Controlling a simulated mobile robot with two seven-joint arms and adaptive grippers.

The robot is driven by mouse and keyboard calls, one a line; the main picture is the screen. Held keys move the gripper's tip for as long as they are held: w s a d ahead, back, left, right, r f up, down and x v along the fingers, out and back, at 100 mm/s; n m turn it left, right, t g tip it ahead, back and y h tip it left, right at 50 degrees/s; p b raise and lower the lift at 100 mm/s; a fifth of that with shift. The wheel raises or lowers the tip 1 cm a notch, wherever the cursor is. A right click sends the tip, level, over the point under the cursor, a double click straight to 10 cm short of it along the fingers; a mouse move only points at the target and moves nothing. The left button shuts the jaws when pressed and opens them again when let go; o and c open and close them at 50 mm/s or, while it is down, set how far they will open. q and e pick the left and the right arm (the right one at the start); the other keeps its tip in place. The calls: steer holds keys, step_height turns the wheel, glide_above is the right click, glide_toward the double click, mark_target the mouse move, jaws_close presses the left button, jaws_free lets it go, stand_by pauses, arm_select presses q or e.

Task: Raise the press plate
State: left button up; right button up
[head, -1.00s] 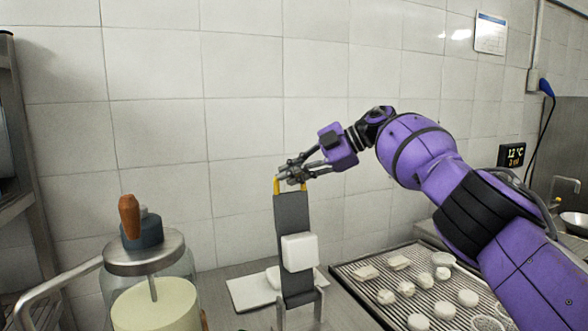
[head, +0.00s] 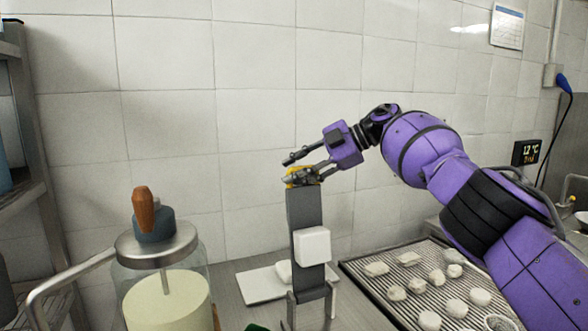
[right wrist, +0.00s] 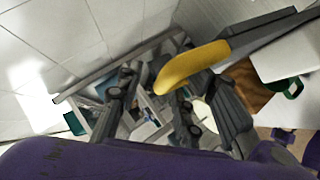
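The press plate seems to be the long grey panel (head: 305,212). It stands nearly upright on a low metal stand (head: 331,304), with a white block (head: 313,246) on its face. A yellow handle (head: 297,171) tops it and shows large in the right wrist view (right wrist: 190,75). My right gripper (head: 296,169) is at the handle with its fingers spread apart. One finger is above the handle, and the other crosses in front of it in the head view. In the right wrist view the handle overlaps one finger; I cannot tell whether they touch. My left gripper is out of view.
A glass jar (head: 187,286) with a steel lid and wooden-handled plunger stands at left. A white board (head: 256,285) lies behind the press. A ribbed tray (head: 392,309) with several white pieces lies right, beneath my right arm. A tiled wall closes the back.

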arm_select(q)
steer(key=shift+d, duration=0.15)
arm_select(e)
steer(key=v, duration=1.2)
steer(key=shift+d+f, duration=0.1)
steer(key=shift+d, duration=0.05)
